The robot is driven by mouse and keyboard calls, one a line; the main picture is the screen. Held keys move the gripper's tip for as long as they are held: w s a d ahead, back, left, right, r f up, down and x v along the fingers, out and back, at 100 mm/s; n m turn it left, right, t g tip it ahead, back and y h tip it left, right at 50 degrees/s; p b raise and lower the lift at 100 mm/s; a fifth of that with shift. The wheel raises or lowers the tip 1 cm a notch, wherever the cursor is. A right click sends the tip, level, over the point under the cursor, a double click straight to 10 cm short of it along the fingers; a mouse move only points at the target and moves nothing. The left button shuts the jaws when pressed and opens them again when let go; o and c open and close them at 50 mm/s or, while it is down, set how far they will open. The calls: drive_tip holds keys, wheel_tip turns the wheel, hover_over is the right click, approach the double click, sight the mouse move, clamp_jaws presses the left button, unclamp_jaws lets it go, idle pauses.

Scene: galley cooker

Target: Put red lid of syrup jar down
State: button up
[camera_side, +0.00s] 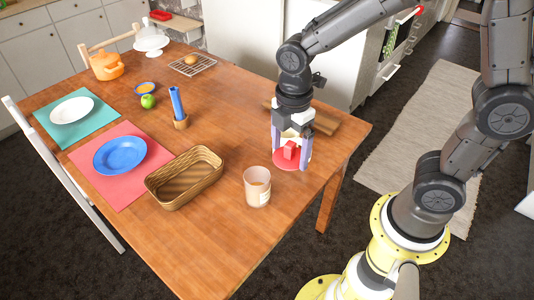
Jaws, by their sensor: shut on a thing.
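The red lid (283,164) is a flat disc with a blocky knob, at the right part of the wooden table. My gripper (290,152) points straight down over it, with its two pale fingers on either side of the knob, shut on it. The lid is level and close to the tabletop; I cannot tell whether it touches the wood.
A wicker basket (186,191) stands left of the jar. A wooden board (325,122) lies behind my gripper. The table's right edge is close.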

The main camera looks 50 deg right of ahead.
drive_tip(key=s+d+r, duration=0.1)
drive_tip(key=s+r, duration=0.1)
drive_tip(key=s, duration=0.3)
drive_tip(key=m, duration=0.1)
hover_over(233, 238)
drive_tip(key=s, duration=0.1)
drive_tip(key=f, duration=1.7)
drive_tip(key=shift+d+f, duration=0.2)
drive_tip(key=shift+d, duration=0.05)
drive_tip(key=shift+w+a+f, duration=0.3)
drive_tip(key=shift+w+f, duration=0.2)
drive_tip(key=shift+f, duration=1.75)
drive_tip(key=shift+f, duration=0.15)
